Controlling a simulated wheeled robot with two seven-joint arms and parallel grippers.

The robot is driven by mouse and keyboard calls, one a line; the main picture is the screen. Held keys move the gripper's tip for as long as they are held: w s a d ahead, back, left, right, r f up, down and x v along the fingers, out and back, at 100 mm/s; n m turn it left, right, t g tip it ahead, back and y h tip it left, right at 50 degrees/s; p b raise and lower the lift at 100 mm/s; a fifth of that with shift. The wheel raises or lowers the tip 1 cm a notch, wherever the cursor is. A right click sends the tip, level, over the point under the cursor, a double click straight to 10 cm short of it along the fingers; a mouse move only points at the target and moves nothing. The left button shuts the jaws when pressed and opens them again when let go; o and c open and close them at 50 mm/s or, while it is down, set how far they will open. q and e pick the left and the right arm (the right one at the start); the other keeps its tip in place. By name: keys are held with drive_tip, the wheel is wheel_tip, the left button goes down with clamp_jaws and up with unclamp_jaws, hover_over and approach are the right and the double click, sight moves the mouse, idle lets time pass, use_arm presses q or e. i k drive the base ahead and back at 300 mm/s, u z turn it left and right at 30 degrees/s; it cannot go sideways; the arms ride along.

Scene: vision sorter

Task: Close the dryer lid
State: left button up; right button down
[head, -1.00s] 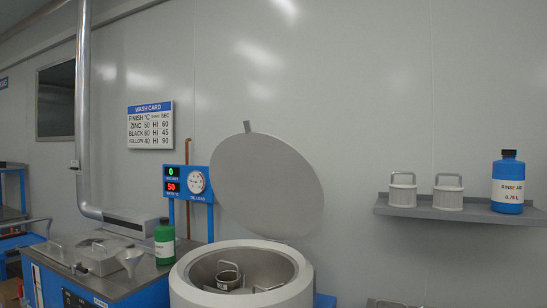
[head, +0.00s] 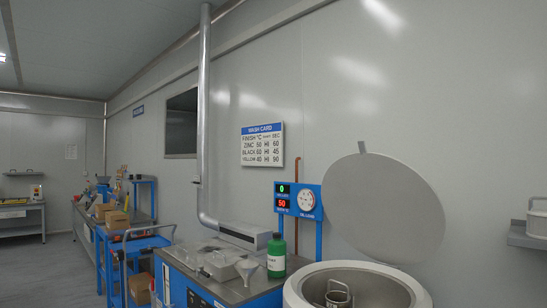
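The dryer (head: 300,290) is a round white drum at the lower right of the head view, partly cut off by the bottom edge. Its grey disc lid (head: 385,208) stands open, tilted up at the back, with a small tab (head: 362,147) at its top. Inside the drum a metal basket with a handle (head: 338,293) shows. Neither of my grippers is in view.
A blue display panel (head: 298,200) stands behind. A blue cart (head: 140,250) and open floor lie further left.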

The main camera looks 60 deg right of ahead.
sight(385, 210)
drive_tip(key=u, duration=1)
drive_tip(key=k, duration=1.9)
drive_tip(key=z, duration=0.8)
